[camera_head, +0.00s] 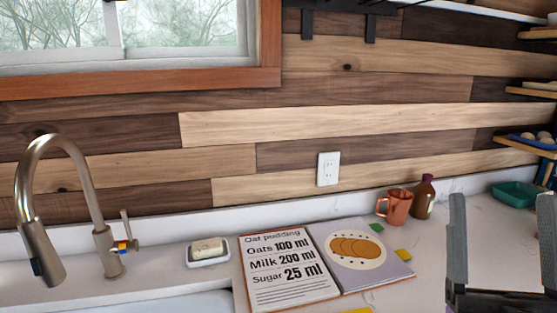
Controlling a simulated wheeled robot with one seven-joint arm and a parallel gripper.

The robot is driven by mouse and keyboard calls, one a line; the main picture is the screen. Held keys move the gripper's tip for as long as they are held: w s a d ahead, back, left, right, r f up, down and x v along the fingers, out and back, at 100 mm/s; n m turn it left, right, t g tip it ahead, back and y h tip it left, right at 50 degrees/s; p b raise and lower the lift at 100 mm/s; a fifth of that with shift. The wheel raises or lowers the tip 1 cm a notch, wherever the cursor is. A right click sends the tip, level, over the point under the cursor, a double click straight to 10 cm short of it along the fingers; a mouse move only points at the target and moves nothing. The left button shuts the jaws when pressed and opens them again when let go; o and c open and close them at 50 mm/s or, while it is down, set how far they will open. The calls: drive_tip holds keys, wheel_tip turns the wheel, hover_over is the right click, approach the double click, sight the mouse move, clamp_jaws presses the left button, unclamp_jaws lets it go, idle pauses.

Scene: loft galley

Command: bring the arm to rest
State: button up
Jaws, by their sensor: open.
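My gripper (502,198) shows at the lower right of the head view, over the light counter. Its two grey fingers point up and stand wide apart. The rest of my arm is out of view below and to the right.
An open recipe book (290,262), an orange mug (397,206) and a dark bottle (423,196) are left of my gripper. A green tray (516,194) is behind it. Shelves (527,145) stick out at the right edge. A faucet (75,205) and soap dish (208,259) are at left.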

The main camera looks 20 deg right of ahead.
drive_tip(key=s+a+f+m+g+y, duration=0.1)
drive_tip(key=a+f+m+g+y, duration=0.15)
drive_tip(key=f, duration=0.75)
drive_tip(key=s+a+f+m+g+y, duration=0.15)
drive_tip(key=f+g, duration=0.25)
drive_tip(key=f, duration=0.6)
drive_tip(key=s+a+f+n+g+y, duration=0.2)
drive_tip(key=s+a+f+n+y, duration=0.1)
drive_tip(key=s+f, duration=0.4)
drive_tip(key=s+a+f+n+g+y, duration=0.3)
drive_tip(key=s+a+f+y, duration=0.2)
drive_tip(key=s+f, duration=0.2)
drive_tip(key=shift+s+a+f+y, duration=0.3)
drive_tip(key=shift+s+a+f, duration=0.1)
drive_tip(key=shift+s, duration=0.5)
drive_tip(key=shift+g, duration=0.25)
